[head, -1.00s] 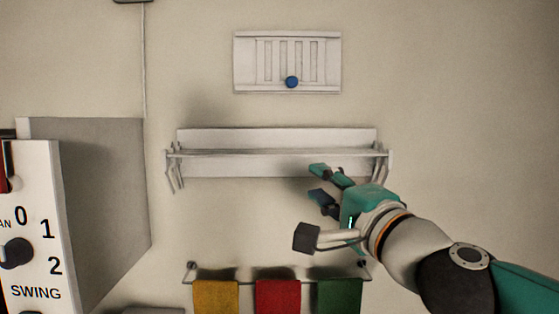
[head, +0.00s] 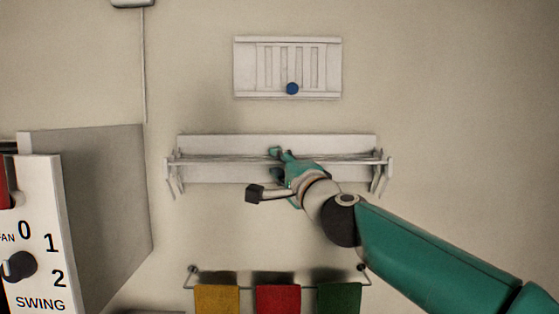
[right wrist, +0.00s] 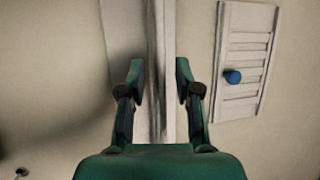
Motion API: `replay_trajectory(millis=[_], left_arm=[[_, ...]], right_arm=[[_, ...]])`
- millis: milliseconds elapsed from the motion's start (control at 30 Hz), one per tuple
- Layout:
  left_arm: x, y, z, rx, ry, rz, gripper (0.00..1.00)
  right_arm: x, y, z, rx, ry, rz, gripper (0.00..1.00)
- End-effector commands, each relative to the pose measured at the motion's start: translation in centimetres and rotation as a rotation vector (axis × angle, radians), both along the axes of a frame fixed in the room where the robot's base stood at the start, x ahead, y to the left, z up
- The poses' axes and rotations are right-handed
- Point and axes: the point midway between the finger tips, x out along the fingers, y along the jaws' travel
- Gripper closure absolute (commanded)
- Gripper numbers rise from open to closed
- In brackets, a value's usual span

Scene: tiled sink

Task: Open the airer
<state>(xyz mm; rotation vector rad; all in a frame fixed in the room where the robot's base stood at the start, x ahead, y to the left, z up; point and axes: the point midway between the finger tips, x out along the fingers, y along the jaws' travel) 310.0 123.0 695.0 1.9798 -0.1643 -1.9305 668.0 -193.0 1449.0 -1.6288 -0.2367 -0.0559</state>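The airer (head: 200,172) is a white wall-mounted rack with a back board, a front rail and a bracket at each end. It looks folded close to the wall. In the head view my right gripper (head: 281,154) is at the middle of the airer and hides part of its rail. In the right wrist view the airer (right wrist: 163,50) runs up and down the picture. The fingers of my right gripper (right wrist: 159,80) stand open on either side of it, with small gaps showing. My left gripper is not in view.
Above the airer is a white slatted vent (head: 270,68) with a blue knob (head: 292,88). Below hang yellow, red (head: 278,299) and green towels on a rail. A large box with a dial panel (head: 45,235) juts out at left. The wall at right is bare.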

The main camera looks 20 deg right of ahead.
Motion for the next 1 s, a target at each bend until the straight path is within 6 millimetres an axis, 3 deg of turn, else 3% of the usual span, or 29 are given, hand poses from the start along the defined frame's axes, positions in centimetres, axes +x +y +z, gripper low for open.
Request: replay_trajectory(millis=[267,500,1000], left_arm=[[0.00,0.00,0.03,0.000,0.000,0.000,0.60],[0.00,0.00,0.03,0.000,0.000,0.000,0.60],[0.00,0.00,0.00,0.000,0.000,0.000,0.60]], right_arm=[[0.14,-0.02,0.01,0.000,0.000,-0.001,0.67],[0.12,-0.05,0.00,0.000,0.000,-0.002,1.00],[0.01,0.42,-0.22,0.000,0.004,0.005,1.00]])
